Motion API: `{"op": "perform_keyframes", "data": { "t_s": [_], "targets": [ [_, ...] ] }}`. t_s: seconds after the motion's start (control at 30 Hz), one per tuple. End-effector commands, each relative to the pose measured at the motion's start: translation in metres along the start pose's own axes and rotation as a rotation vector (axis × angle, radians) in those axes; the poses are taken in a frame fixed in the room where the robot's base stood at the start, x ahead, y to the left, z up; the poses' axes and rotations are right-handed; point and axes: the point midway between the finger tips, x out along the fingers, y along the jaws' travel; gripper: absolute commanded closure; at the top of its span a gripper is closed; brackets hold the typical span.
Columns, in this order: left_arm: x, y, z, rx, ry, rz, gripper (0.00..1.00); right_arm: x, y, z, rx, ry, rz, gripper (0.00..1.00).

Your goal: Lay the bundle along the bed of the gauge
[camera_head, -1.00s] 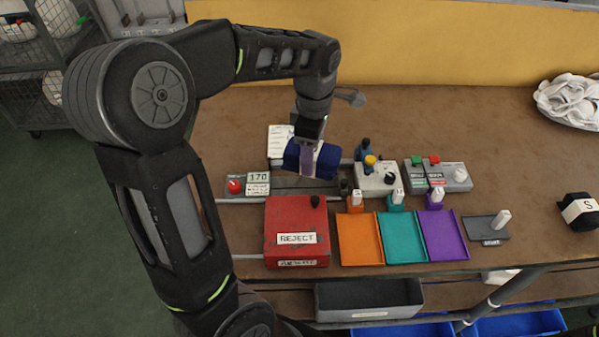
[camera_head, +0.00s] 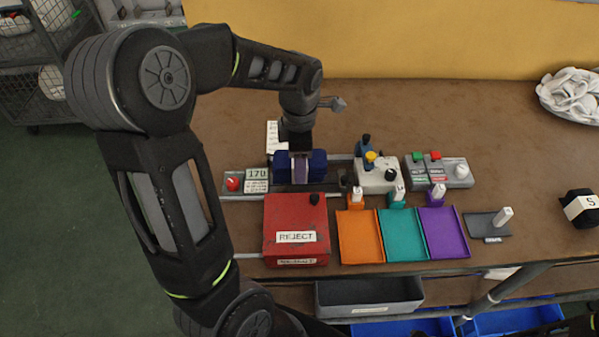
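The dark blue bundle (camera_head: 318,167) with a pale band is at the gauge (camera_head: 335,172), over the left part of its bed. It lies roughly level and lengthwise along the bed; I cannot tell whether it fully touches the bed. My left gripper (camera_head: 300,168) points down at the bundle's middle, with a finger against its near side. It appears shut on the bundle. The far finger is hidden. My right gripper is not in view.
A red REJECT box (camera_head: 290,222) stands in front of the gauge. Orange (camera_head: 360,236), teal (camera_head: 405,235) and purple (camera_head: 445,232) trays lie to its right. A dark roll marked S (camera_head: 578,210) and a white pile (camera_head: 570,95) are at the right. The back-centre table is clear.

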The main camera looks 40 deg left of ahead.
Motion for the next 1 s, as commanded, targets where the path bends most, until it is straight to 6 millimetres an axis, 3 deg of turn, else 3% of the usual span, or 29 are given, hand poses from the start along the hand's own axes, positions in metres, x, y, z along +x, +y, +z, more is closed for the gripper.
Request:
{"op": "perform_keyframes", "data": {
  "t_s": [0.37,0.67,1.0],
  "targets": [
    [0.006,0.001,0.000,0.000,0.000,0.001,0.90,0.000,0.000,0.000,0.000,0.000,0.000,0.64],
    [0.041,0.000,0.000,0.000,0.000,0.001,0.90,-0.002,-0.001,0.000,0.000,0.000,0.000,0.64],
    [0.044,0.001,0.000,0.000,-0.001,0.002,0.90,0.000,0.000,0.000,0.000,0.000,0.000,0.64]
  ]
}}
